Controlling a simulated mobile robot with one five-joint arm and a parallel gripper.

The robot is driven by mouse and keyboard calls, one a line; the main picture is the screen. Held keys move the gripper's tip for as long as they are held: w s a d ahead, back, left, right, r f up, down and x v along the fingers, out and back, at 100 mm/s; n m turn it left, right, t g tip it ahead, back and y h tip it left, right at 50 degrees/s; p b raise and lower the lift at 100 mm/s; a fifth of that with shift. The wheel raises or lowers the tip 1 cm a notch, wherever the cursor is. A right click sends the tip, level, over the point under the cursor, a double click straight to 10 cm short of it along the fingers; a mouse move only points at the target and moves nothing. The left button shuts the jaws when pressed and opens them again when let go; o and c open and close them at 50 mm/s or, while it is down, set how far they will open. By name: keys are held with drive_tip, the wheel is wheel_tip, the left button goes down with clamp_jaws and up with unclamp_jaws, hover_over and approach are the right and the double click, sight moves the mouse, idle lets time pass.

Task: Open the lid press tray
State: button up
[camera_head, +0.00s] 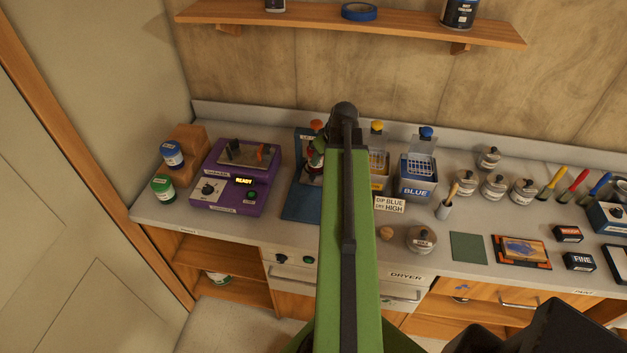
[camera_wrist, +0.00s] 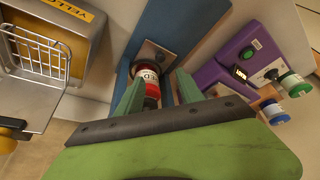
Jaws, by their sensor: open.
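The lid press (camera_head: 301,204) is a blue stand on the bench, mostly hidden behind my green arm in the head view. Its blue back plate (camera_wrist: 178,30) fills the upper middle of the wrist view. A small red jar with a white label (camera_wrist: 152,82) is at the press, and part of it shows beside my arm in the head view. My gripper (camera_wrist: 160,92) is open, with a green finger on each side of the jar. I cannot tell whether the fingers touch it. I cannot make out a separate tray or whether it is open.
A purple machine reading READY (camera_head: 237,177) stands left of the press. Green (camera_head: 163,188) and blue-lidded (camera_head: 172,154) jars sit beyond it. To the right are a blue-labelled dip tank (camera_head: 416,178), several lidded pots and tools. A shelf (camera_head: 350,22) hangs above.

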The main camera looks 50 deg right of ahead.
sight(313, 176)
drive_tip(key=b+x, duration=1.1)
drive_tip(key=x, duration=0.2)
drive_tip(key=shift+w+f, duration=0.15)
drive_tip(key=shift+f, duration=0.1)
drive_tip(key=shift+r, duration=0.1)
clamp_jaws()
idle(0.5)
